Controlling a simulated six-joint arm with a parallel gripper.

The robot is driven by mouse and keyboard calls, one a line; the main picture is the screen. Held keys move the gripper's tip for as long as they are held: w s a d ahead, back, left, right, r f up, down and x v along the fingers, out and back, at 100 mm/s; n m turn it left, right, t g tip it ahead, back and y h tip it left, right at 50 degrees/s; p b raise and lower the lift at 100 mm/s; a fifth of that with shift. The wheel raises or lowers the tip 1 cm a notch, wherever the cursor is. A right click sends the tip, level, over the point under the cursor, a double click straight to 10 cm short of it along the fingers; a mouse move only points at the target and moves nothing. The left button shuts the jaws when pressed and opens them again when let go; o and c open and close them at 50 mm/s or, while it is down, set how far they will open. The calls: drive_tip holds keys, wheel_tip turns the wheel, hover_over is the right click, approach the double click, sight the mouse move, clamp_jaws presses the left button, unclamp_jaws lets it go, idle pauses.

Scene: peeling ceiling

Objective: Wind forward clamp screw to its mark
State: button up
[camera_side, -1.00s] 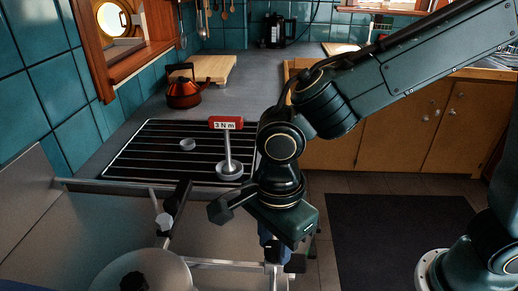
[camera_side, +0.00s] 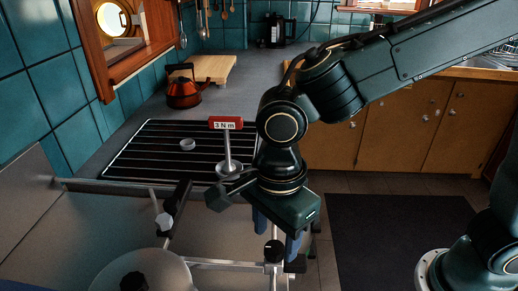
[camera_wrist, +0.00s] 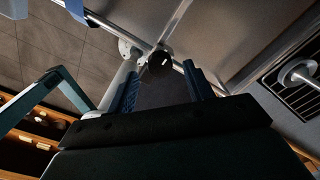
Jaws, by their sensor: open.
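A black knob (camera_side: 273,252) with a pale mark on top is the clamp screw's head, on a clamp at the end of a metal bar at lower centre in the side view. It also shows in the wrist view (camera_wrist: 160,62), its short white line near the centre. My gripper (camera_side: 276,232) is open and empty just above this knob, its blue fingers spread to either side in the picture. In the wrist view my gripper (camera_wrist: 162,86) has its fingertips apart, with the knob beyond and between them. I cannot tell a target mark on the clamp.
A second clamp with a pale hexagonal knob (camera_side: 164,220) stands to the left. A pale round disc (camera_side: 165,270) with another black knob (camera_side: 133,282) lies in front. A red "3 N m" sign (camera_side: 225,123) rises from a post on the slatted drainer (camera_side: 135,160) behind.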

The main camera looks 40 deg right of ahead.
sight(276, 247)
wheel_tip(276, 247, up, 12)
drive_tip(key=shift+f, duration=0.2)
drive_tip(key=shift+d, duration=0.15)
idle(0.5)
drive_tip(key=s+d+r+n+t+y, duration=0.1)
drive_tip(key=d+n+t, duration=0.1)
drive_tip(key=d+n, duration=0.8)
drive_tip(key=s+d+f+n+t, duration=0.1)
drive_tip(key=s+d+n, duration=0.3)
drive_tip(key=d, duration=0.3)
drive_tip(key=s+d+f+n+t+h, duration=0.1)
drive_tip(key=s+d+f+n+t, duration=0.1)
drive_tip(key=d, duration=0.5)
drive_tip(key=shift+s+d+f+n+t, duration=0.25)
drive_tip(key=shift+s+d+n+t, duration=0.1)
drive_tip(key=shift+s+n, duration=0.6)
